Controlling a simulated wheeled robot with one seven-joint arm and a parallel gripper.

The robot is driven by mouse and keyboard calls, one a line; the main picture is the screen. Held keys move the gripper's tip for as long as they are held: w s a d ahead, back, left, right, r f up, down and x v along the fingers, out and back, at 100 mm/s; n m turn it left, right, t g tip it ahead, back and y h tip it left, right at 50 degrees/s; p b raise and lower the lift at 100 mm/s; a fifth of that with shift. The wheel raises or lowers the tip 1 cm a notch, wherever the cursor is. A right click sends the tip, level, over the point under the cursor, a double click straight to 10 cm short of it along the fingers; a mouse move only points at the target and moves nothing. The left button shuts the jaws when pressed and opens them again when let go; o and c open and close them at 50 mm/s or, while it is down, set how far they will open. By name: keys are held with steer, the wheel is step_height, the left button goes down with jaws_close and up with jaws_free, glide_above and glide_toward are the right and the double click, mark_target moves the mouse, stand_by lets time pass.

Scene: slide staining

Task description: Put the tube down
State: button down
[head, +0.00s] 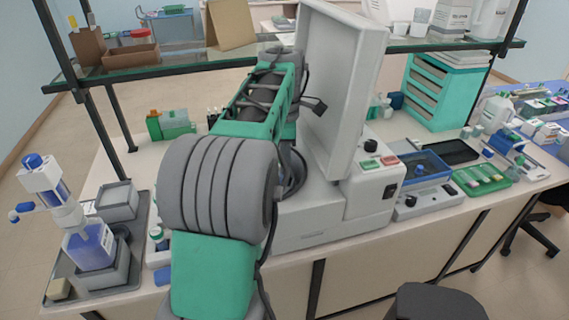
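No single tube can be picked out for certain in the head view. My arm, green and grey, reaches up over the bench and covers the middle of the picture. My gripper is hidden behind my arm or out of sight, so whether it holds a tube cannot be seen. A green tray (497,187) with small coloured items lies on the right part of the bench; they are too small to identify.
A large grey machine with a raised lid (345,75) stands behind my arm. A bottle with blue liquid (90,246) stands on a grey tray (135,275) at left. A glass shelf (190,62) crosses above. A teal drawer unit (438,92) stands back right.

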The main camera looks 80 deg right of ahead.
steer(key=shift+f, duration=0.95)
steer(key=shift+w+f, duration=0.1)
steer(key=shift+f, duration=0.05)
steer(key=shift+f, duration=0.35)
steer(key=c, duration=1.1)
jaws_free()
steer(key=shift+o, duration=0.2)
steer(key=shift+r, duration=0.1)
